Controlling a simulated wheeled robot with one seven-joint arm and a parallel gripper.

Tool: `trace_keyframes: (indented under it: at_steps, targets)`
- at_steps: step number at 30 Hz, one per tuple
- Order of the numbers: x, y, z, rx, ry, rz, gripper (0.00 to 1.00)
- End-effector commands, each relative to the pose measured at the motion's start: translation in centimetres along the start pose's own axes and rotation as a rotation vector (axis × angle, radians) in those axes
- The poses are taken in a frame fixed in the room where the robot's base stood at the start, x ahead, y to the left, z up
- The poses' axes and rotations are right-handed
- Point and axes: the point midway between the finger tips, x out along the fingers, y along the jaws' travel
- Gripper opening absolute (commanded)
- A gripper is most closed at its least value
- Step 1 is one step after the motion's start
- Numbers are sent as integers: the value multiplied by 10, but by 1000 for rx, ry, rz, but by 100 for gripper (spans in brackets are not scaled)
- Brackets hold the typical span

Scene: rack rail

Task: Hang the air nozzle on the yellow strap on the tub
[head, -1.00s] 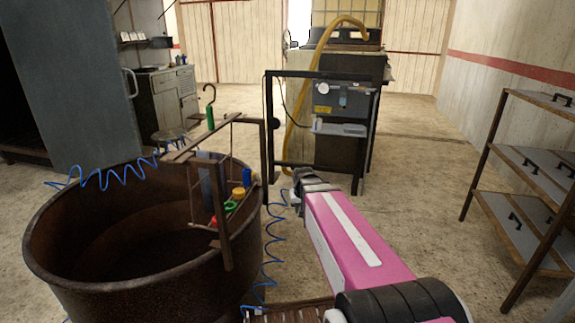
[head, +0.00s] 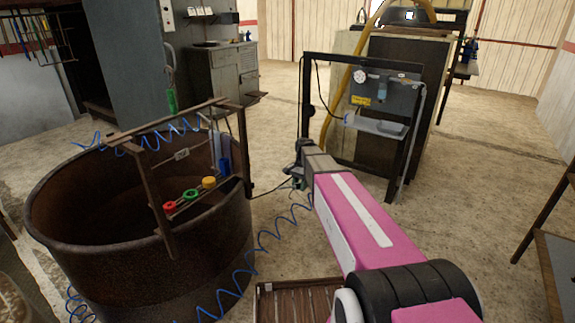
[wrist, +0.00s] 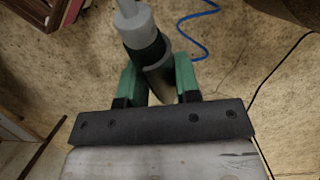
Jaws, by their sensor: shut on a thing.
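The air nozzle (wrist: 140,35) is grey and black in the wrist view. My gripper (wrist: 156,66) is shut on it, with green-tipped fingers on either side. In the head view my gripper (head: 298,166) is small and dark, in front of and right of the rusty tub (head: 70,245), apart from it. A brown rack frame (head: 161,215) stands on the tub's rim. It carries the yellow strap (head: 208,183), a small loop at the right of a row, beside a green one (head: 190,194) and a red one (head: 170,205). The nozzle is hard to make out in the head view.
A blue coiled hose (head: 232,285) runs from the floor towards my gripper. A blue item (head: 224,166) is right of the yellow strap. A slatted wooden pallet (head: 290,298) lies in front. A machine with a black frame (head: 305,110) stands behind my gripper. Floor between is clear.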

Motion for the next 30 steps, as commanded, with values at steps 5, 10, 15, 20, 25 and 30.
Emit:
trace_keyframes:
  at_steps: [5,10,15,20,25,30]
  targets:
    - [-2,-31,-17,243,-244,-97,19]
    - [-8,-54,-27,436,-471,-236,19]
    - [-20,-80,-42,581,-691,-411,19]
    - [-35,-101,-59,645,-845,-552,19]
    - [-48,-114,-71,658,-934,-628,19]
    - [-51,-118,-71,657,-956,-645,19]
